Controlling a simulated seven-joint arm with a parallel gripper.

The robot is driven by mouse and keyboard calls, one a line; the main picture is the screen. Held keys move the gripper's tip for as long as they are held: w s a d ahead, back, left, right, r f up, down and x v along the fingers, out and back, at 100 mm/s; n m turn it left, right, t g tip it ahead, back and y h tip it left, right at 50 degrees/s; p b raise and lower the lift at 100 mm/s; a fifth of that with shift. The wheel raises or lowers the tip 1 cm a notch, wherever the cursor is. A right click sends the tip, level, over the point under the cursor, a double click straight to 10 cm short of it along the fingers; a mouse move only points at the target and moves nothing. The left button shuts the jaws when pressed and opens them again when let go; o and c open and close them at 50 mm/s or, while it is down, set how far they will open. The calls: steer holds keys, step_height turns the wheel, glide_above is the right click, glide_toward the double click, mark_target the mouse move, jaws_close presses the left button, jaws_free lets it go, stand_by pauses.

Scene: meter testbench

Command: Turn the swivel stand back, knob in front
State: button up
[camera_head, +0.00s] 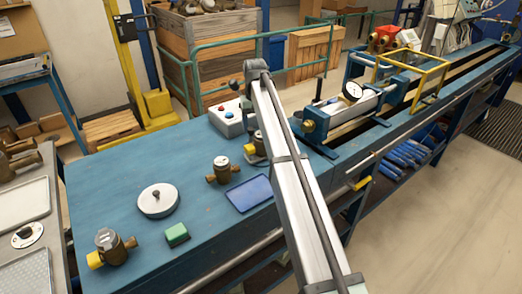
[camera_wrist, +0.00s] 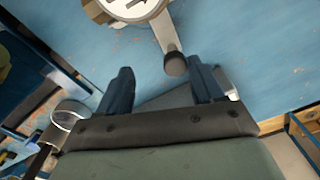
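In the head view, the swivel stand (camera_head: 254,160) shows as a grey base under a brass meter (camera_head: 258,137), partly covered by my arm. In the wrist view, a white dial (camera_wrist: 128,6) is cut off by the top edge. A grey lever (camera_wrist: 165,36) runs from beside it to a dark knob (camera_wrist: 175,65). My gripper (camera_wrist: 162,78) is open, with one dark finger on each side of the knob. The knob lies nearer the right finger; whether they touch is unclear. My gripper is not visible in the head view.
A button box (camera_head: 229,118) stands behind the stand. A blue tray (camera_head: 249,194), a second brass meter (camera_head: 222,170), a round grey disc (camera_head: 158,202) and a green block (camera_head: 177,235) are on the blue bench (camera_head: 110,180). The test rig (camera_head: 340,110) is to the right.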

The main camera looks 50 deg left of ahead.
steer(key=shift+w+d, duration=0.1)
steer(key=shift+w, duration=0.05)
steer(key=shift+w+d, duration=0.25)
steer(key=shift+w, duration=0.35)
steer(key=shift+w+d, duration=0.3)
steer(key=shift+w, duration=0.1)
steer(key=shift+w+d, duration=0.45)
steer(key=shift+w, duration=0.1)
steer(key=o, duration=0.4)
steer(key=shift+o, duration=0.2)
